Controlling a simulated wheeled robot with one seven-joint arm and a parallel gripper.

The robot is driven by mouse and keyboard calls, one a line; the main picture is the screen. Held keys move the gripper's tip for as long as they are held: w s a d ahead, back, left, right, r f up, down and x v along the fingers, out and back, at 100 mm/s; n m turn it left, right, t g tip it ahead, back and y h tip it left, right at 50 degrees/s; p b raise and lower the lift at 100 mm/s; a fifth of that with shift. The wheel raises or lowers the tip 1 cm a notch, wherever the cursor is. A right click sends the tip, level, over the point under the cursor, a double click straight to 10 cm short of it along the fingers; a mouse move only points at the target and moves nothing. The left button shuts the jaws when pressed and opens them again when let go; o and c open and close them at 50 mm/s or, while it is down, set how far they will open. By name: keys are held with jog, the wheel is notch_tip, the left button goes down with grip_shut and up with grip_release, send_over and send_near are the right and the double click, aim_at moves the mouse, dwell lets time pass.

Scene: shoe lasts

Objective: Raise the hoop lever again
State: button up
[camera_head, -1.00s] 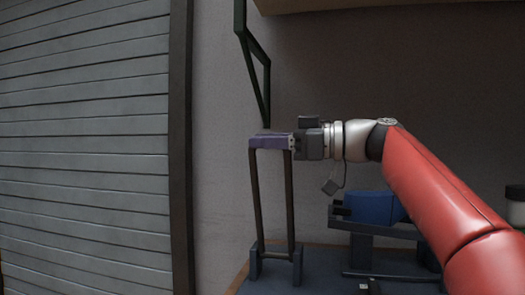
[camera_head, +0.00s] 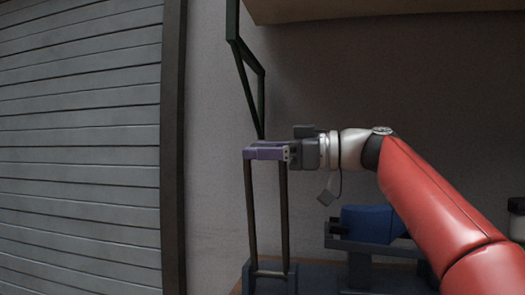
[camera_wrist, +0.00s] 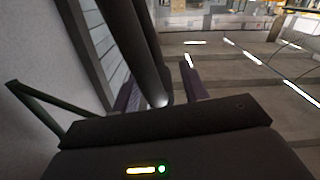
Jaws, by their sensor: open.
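The hoop lever (camera_head: 283,215) is a dark, narrow frame of two bars that stands nearly upright from a low grey bracket. Its top end is hidden behind the purple fingers of my gripper (camera_head: 266,151). My gripper comes in level from the right, at the height of the hoop's top. In the wrist view the fingers of my gripper (camera_wrist: 158,92) are spread apart, and the dark round bar of the hoop (camera_wrist: 138,40) runs between them. I cannot tell whether the bar touches a finger.
A blue shoe last (camera_head: 368,224) sits on a grey stand right of the hoop. A dark green wall bracket (camera_head: 248,72) hangs close above my gripper, below a shelf (camera_head: 385,10). A grey slatted shutter (camera_head: 80,150) is at left. A dark jar (camera_head: 517,220) stands at far right.

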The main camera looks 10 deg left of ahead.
jog(key=d+b, duration=0.1)
jog(key=d, duration=0.6)
jog(key=shift+s+d, duration=0.3)
jog(key=shift+d, duration=0.1)
